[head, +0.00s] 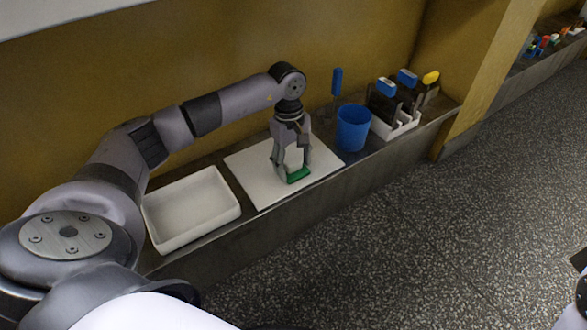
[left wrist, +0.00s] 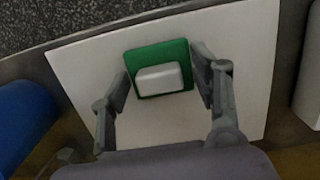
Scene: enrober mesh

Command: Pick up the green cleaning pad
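The green cleaning pad (head: 299,175) lies on a white board (head: 253,186) on the ledge. In the left wrist view the pad (left wrist: 146,59) is a green rounded square with a white block on top. My left gripper (head: 291,172) points down over it. In the left wrist view the fingers of my left gripper (left wrist: 161,72) are spread, one on each side of the pad, with the tips close to its edges. Whether the tips touch it is not clear. My right gripper does not show.
An empty white tray (head: 190,232) stands left of the board. To the right stand a blue cup (head: 353,128) and a white holder (head: 396,128) with several blue- and yellow-topped tools. A yellow wall (head: 215,60) rises behind. The speckled floor (head: 430,240) in front is clear.

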